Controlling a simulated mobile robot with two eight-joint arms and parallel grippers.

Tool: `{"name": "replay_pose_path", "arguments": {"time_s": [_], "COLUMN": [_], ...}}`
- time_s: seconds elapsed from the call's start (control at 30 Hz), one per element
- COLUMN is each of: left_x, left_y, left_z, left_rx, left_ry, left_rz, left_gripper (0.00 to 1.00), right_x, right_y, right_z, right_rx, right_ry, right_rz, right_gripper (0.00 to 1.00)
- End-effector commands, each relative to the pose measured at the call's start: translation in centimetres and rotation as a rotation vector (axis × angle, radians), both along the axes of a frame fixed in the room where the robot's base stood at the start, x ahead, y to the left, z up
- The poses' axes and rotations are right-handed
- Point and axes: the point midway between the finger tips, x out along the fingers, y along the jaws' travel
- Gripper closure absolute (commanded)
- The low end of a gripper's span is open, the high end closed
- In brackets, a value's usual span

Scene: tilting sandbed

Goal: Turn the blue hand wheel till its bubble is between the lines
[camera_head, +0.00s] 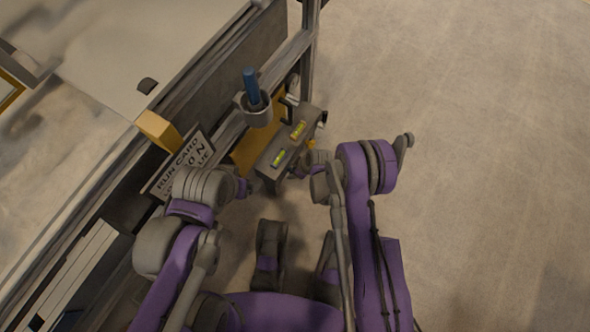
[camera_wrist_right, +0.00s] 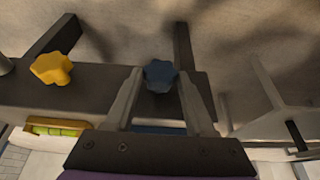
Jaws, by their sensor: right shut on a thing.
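The blue hand wheel (camera_wrist_right: 160,75) is between the fingers of my right gripper (camera_wrist_right: 159,80) in the right wrist view. The gripper is shut on it. In the head view my right gripper (camera_head: 300,168) is at the front of the grey level block (camera_head: 276,172), and the blue wheel is hidden there. Two green-yellow vials (camera_head: 279,157) (camera_head: 298,129) lie on top of the block. The blue vial frame (camera_wrist_right: 158,129) is mostly covered by my gripper. The bubbles are too small to read. My left gripper (camera_head: 246,187) is left of the block; its jaws are unclear.
A yellow hand wheel (camera_wrist_right: 52,67) is beside the blue one, with a yellow-framed vial (camera_wrist_right: 58,127) nearby. A holder (camera_head: 257,112) with a blue-handled tool, a run card (camera_head: 183,165) and a yellow block (camera_head: 158,130) line the bench side. Floor on the right is clear.

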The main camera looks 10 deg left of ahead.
Motion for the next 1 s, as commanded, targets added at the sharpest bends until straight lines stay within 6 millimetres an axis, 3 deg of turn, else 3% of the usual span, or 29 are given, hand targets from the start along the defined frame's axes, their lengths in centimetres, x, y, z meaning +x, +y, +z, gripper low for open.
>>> {"name": "replay_pose_path", "arguments": {"time_s": [0.33, 1.0], "left_x": [0.0, 0.0], "left_y": [0.0, 0.0], "left_z": [0.0, 0.0], "left_rx": [0.0, 0.0], "left_ry": [0.0, 0.0], "left_rz": [0.0, 0.0], "left_gripper": [0.17, 0.17], "right_x": [0.22, 0.97], "right_y": [-0.06, -0.35], "right_z": [0.02, -0.27], "right_rx": [0.026, 0.181], "right_ry": [0.07, 0.494], "right_rz": [-0.002, -0.001], "right_gripper": [1.0, 1.0]}}
